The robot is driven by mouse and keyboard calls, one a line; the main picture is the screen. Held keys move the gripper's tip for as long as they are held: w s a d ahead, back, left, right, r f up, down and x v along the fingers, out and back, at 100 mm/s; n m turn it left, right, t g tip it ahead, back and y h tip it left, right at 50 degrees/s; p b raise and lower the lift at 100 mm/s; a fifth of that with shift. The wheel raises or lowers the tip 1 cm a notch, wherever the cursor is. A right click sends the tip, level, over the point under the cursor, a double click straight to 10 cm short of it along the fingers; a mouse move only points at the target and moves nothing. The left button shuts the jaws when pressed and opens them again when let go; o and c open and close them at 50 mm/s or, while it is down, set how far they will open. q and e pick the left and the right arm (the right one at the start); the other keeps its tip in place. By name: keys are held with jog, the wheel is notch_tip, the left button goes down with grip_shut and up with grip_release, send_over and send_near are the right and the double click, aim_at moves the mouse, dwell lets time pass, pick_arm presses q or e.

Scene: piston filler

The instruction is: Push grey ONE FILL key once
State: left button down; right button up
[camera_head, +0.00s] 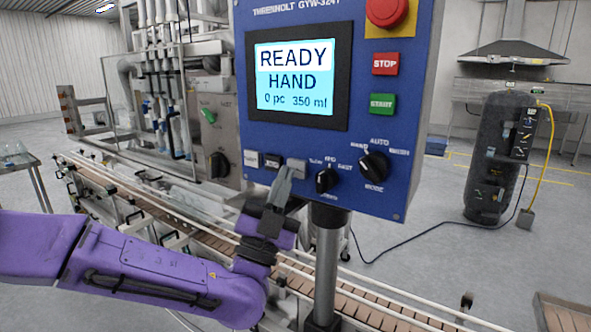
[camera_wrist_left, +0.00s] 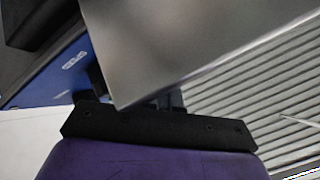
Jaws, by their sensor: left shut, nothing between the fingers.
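The blue control panel (camera_head: 380,110) carries a row of small keys below its screen. The grey key (camera_head: 297,164) is the rightmost of the row, partly covered by my left gripper; its label is not readable. My left gripper (camera_head: 287,174) is shut and empty, its fingertips pointing up at this key from below and in front. I cannot tell whether they touch it. The screen (camera_head: 295,78) reads READY, HAND, 0 pc, 350 ml. In the left wrist view, a large grey surface blocks most of the picture, with the blue panel (camera_wrist_left: 65,72) at left. My right gripper is out of view.
A pale key (camera_head: 250,158) and a dark key (camera_head: 272,161) sit left of the grey one. Two black knobs, including the mode knob (camera_head: 374,167), are to the right. Red STOP (camera_head: 385,64) and green START (camera_head: 382,104) keys are above. A conveyor (camera_head: 375,309) runs below.

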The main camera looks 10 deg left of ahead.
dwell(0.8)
pick_arm(q)
jog(key=shift+w+d+b, duration=0.2)
jog(key=shift+w+b, duration=0.2)
jog(key=shift+w, duration=0.05)
